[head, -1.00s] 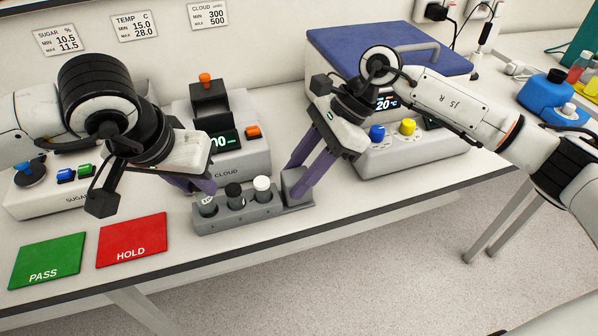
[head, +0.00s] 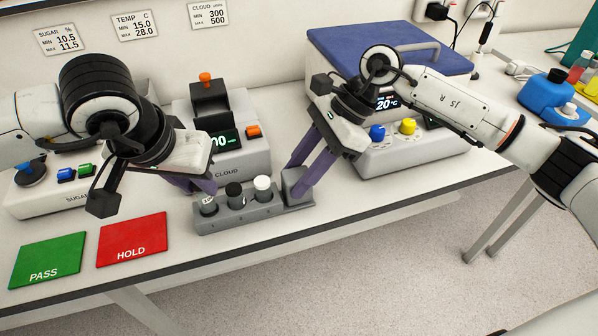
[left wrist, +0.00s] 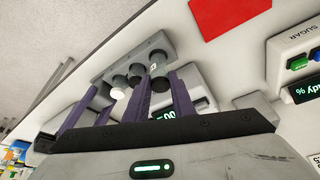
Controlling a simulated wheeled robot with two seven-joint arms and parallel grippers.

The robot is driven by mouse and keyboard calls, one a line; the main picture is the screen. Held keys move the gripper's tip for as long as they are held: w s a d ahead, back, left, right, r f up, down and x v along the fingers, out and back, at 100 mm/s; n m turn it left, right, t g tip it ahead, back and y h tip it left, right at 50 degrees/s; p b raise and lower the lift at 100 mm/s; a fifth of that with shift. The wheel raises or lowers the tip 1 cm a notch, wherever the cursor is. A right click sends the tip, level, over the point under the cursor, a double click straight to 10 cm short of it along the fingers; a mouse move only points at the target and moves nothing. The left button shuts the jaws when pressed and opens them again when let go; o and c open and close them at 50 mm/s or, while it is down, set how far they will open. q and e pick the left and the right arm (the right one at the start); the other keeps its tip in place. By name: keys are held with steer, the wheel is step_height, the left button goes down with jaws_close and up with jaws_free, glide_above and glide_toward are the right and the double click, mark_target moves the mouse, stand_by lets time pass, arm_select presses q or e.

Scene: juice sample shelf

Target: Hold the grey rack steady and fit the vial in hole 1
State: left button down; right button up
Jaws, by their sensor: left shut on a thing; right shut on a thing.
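The grey rack (head: 238,222) stands on the bench near its front edge. My right gripper (head: 297,180) is shut on the upright block at the rack's right end. A black-capped vial (head: 234,191) and a white-capped vial (head: 262,185) stand in the rack's other places.
The CLOUD device (head: 238,155) stands close behind the rack. The red HOLD mat (head: 132,239) and green PASS mat (head: 47,260) lie to the left. A blue-lidded device (head: 390,50) stands behind my right gripper. Bare bench lies between rack and red mat.

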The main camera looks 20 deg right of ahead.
mark_target(199, 193)
arm_select(q)
steer(key=shift+f, duration=1.55)
stand_by(0.4)
steer(key=c, duration=1.4)
jaws_free()
steer(key=shift+c, duration=0.2)
steer(key=v, duration=1.2)
